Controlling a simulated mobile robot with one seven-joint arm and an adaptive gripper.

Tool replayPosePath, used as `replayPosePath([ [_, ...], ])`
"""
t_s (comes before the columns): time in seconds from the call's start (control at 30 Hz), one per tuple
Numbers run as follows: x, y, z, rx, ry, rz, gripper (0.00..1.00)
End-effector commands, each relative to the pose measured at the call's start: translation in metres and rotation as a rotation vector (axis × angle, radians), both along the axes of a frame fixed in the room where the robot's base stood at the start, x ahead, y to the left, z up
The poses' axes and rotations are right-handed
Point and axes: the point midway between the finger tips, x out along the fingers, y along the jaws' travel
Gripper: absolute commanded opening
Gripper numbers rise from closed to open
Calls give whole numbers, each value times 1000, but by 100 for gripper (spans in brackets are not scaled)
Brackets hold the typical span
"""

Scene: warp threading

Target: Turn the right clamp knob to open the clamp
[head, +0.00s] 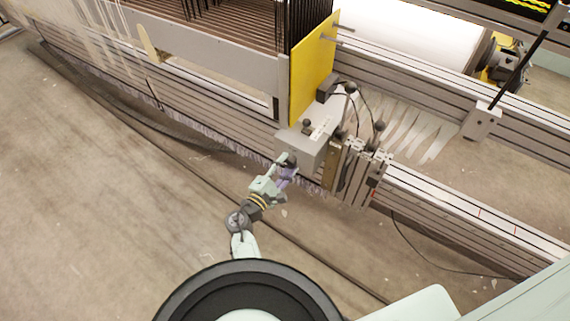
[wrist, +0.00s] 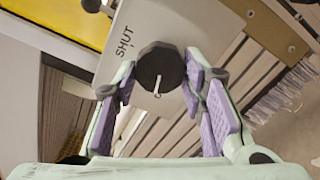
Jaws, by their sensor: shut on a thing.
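The right clamp knob (wrist: 158,64) is a dark round knob with a white pointer, on the face of a light grey clamp housing (wrist: 205,18). The word "SHUT" is printed on the housing to the left of the knob. The pointer aims toward the lower part of the wrist view. My gripper (wrist: 160,72) is shut on the knob, with a purple-padded finger on either side of it. In the head view my gripper (head: 287,170) is at the front of the clamp housing (head: 300,147) and hides the knob.
A yellow plate (head: 312,65) stands behind the housing. Metal blocks and cables (head: 355,170) sit just right of it. A long slotted rail (head: 460,215) runs off to the right. The floor (head: 120,220) in front is mostly open, with a dark cable lying along it.

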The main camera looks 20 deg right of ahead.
Motion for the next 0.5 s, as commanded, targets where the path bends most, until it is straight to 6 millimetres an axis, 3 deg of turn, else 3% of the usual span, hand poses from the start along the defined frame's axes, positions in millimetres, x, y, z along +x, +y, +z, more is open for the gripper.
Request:
replayPosePath([
  [0.5,1,0,1,-51,61,1,10],
])
